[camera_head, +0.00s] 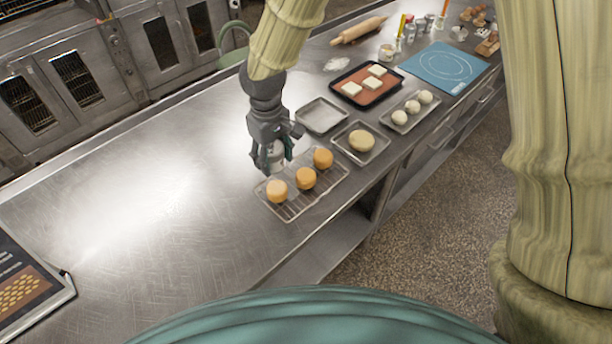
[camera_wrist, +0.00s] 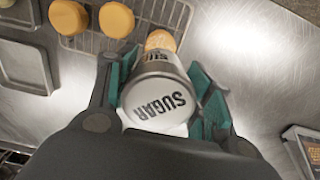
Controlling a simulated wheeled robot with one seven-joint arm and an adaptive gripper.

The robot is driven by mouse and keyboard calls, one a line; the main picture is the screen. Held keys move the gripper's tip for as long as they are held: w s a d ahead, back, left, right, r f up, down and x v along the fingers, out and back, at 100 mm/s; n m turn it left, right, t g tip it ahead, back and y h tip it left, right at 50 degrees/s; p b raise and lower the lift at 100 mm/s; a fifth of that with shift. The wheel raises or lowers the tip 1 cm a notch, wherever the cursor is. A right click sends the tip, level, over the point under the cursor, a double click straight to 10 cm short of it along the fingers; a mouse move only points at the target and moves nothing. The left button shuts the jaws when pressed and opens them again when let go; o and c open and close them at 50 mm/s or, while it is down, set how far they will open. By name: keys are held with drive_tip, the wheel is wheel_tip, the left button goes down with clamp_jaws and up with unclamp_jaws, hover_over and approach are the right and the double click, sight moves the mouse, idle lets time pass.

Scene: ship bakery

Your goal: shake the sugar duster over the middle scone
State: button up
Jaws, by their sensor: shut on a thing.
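Three round golden scones stand in a row on a wire rack (camera_head: 334,188): a near-left one (camera_head: 277,191), the middle scone (camera_head: 306,178) and a far-right one (camera_head: 323,158). My gripper (camera_head: 270,162) is shut on the sugar duster (camera_head: 276,157), at the rack's left side. In the wrist view the duster (camera_wrist: 158,100) shows a white end lettered SUGAR between the teal finger pads. The middle scone also shows in the wrist view (camera_wrist: 116,20), and the duster partly covers another scone (camera_wrist: 160,40). I cannot tell the duster's height above the rack.
An empty metal tray (camera_head: 322,115) and a tray with one round pale piece (camera_head: 361,141) lie beyond the rack. Farther along are a tray of dough balls (camera_head: 407,113) and a dark tray with pale squares (camera_head: 368,85).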

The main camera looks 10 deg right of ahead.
drive_tip(key=shift+w+d+f+n+b, duration=0.1)
drive_tip(key=shift+w+d+n+b, duration=0.25)
drive_tip(key=shift+d+n+b, duration=0.25)
drive_tip(key=w+d+f+n+b, duration=0.2)
drive_tip(key=d+n+b, duration=0.4)
drive_tip(key=d+n, duration=0.1)
drive_tip(key=shift+w+d+n, duration=0.2)
drive_tip(key=shift+w+n, duration=0.1)
drive_tip(key=shift+n, duration=0.1)
drive_tip(key=shift+r, duration=0.1)
